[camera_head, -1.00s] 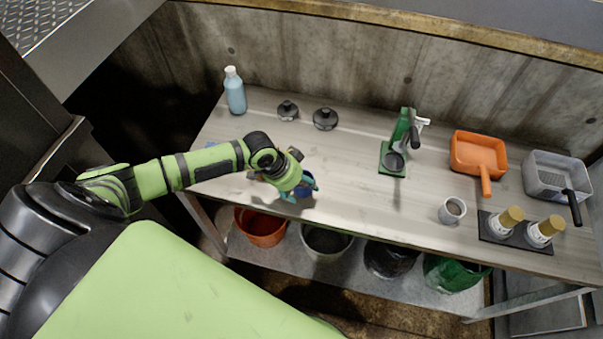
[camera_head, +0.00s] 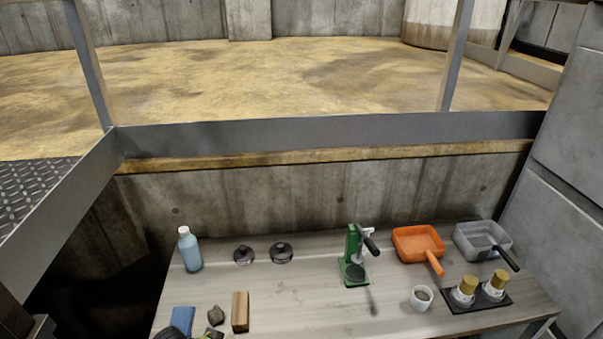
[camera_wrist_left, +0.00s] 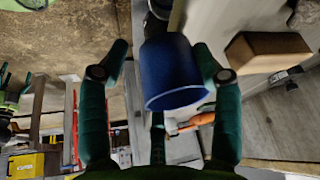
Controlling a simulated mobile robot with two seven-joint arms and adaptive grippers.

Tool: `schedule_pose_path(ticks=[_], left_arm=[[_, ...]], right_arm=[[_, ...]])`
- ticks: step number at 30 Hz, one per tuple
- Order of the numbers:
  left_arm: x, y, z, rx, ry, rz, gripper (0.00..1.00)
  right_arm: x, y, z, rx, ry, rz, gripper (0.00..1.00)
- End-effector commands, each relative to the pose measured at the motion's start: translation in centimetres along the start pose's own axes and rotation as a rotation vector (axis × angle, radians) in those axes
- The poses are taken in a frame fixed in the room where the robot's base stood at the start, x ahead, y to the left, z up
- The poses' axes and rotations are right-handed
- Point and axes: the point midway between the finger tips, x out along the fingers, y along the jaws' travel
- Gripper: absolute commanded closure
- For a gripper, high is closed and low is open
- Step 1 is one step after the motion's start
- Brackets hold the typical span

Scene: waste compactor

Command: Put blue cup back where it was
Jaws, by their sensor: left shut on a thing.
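The blue cup (camera_wrist_left: 172,75) is between the two green fingers of my left gripper (camera_wrist_left: 161,62) in the left wrist view. The gripper is shut on it. The cup's rim faces the camera.
A bottle (camera_head: 190,250), green press (camera_head: 353,262), orange pan (camera_head: 416,243) and white cup (camera_head: 421,298) stand farther along. The table's middle is clear.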

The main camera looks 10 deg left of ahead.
Motion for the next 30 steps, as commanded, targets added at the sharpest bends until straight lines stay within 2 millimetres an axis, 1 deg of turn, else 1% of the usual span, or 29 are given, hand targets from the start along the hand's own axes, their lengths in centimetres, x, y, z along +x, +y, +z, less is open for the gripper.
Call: schedule_pose_path(ticks=[4, 8, 9, 11, 12, 14, 15, 18, 21, 24, 27, 30], left_arm=[[-0.4, 0.3, -1.4, -0.021, 0.006, -0.011, 0.82], [-1.9, 1.1, -4.5, -0.083, 0.013, -0.043, 0.82], [-2.8, 1.5, -5.7, -0.112, 0.014, -0.057, 0.82], [-4.3, 2.1, -7.3, -0.162, 0.016, -0.083, 0.82], [-5.4, 2.5, -8.2, -0.200, 0.017, -0.101, 0.82], [-7.2, 3.3, -9.3, -0.261, 0.017, -0.128, 0.82], [-8.6, 3.7, -9.8, -0.305, 0.017, -0.148, 0.82], [-11.7, 4.5, -10.4, -0.416, 0.017, -0.197, 0.82], [-14.3, 5.0, -10.2, -0.517, 0.015, -0.240, 0.82], [-16.2, 5.2, -9.8, -0.596, 0.011, -0.273, 0.82], [-17.4, 5.3, -9.4, -0.645, 0.006, -0.293, 0.82], [-17.9, 5.4, -9.3, -0.669, 0.003, -0.299, 0.82]], right_arm=[[0.7, 0.4, 0.0, 0.000, 0.002, 0.005, 0.28], [2.2, 0.5, 0.1, 0.000, 0.002, 0.007, 0.28], [2.8, 0.5, 0.1, 0.000, 0.003, 0.007, 0.28], [3.8, 0.5, 0.2, 0.000, 0.003, 0.007, 0.28], [4.5, 0.5, 0.2, 0.000, 0.003, 0.007, 0.28], [5.5, 0.5, 0.3, 0.000, 0.003, 0.007, 0.28], [6.1, 0.5, 0.4, 0.001, 0.003, 0.007, 0.28], [7.5, 0.4, 0.5, 0.000, 0.003, 0.007, 0.28], [8.5, 0.4, 0.6, 0.000, 0.003, 0.007, 0.28], [9.2, 0.4, 0.6, 0.000, 0.003, 0.007, 0.28], [9.4, 0.3, 0.7, 0.000, 0.003, 0.006, 0.28], [9.5, 0.2, 0.6, 0.001, 0.003, 0.005, 0.28]])
